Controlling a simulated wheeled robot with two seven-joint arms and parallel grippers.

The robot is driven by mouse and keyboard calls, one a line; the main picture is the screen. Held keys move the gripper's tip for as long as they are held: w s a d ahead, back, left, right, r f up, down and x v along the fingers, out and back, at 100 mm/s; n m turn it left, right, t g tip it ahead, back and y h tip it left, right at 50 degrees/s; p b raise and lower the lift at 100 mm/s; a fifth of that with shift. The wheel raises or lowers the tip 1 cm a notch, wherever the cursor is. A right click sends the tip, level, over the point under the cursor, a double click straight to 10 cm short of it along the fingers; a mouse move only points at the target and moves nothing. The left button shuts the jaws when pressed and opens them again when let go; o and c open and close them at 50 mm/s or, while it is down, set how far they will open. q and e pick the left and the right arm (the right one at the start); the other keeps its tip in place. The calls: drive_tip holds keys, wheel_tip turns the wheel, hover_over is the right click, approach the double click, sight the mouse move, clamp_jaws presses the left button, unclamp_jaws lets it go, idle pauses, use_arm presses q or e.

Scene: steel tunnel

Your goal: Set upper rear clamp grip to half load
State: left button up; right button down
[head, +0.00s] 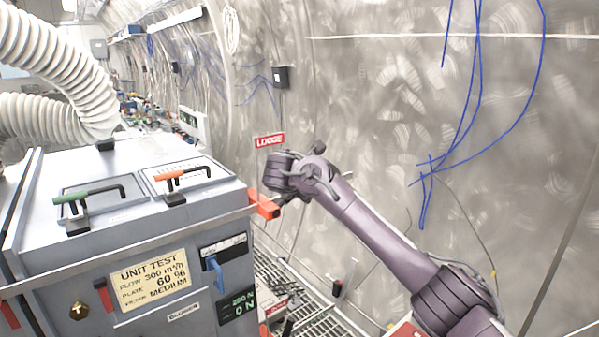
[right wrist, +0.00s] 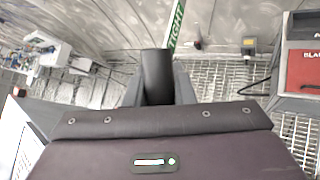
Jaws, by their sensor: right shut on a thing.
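My right gripper (right wrist: 158,92) is shut on a black cylindrical grip (right wrist: 157,72), with one finger on each side of it in the right wrist view. A green TIGHT sign (right wrist: 176,25) stands just beyond the grip. In the head view my right gripper (head: 283,178) is at the right rear corner of the grey test unit (head: 60,270), below a red LOOSE sign (head: 270,141). An orange-red bracket (head: 265,206) sticks out beside it. My arm hides the grip there. A small display (head: 238,304) on the unit reads 0 N, with a smaller line above. My left gripper is out of view.
The unit's top has a green handle (head: 88,195) and an orange handle (head: 182,175). A blue lever (head: 216,272) is on its front. White corrugated hoses (head: 60,65) hang at upper left. Metal grating and the curved steel wall (head: 400,90) lie to the right.

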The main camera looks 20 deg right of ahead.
drive_tip(key=shift+f, duration=0.25)
drive_tip(key=shift+d, duration=0.1)
drive_tip(key=c, duration=1.2)
unclamp_jaws()
drive_tip(key=shift+c, duration=0.2)
drive_tip(key=shift+s+a+r+y, duration=0.15)
drive_tip(key=shift+s+a+y, duration=0.1)
drive_tip(key=shift+y, duration=0.05)
drive_tip(key=b+v, duration=0.2)
drive_tip(key=v, duration=0.5)
drive_tip(key=shift+r, duration=0.1)
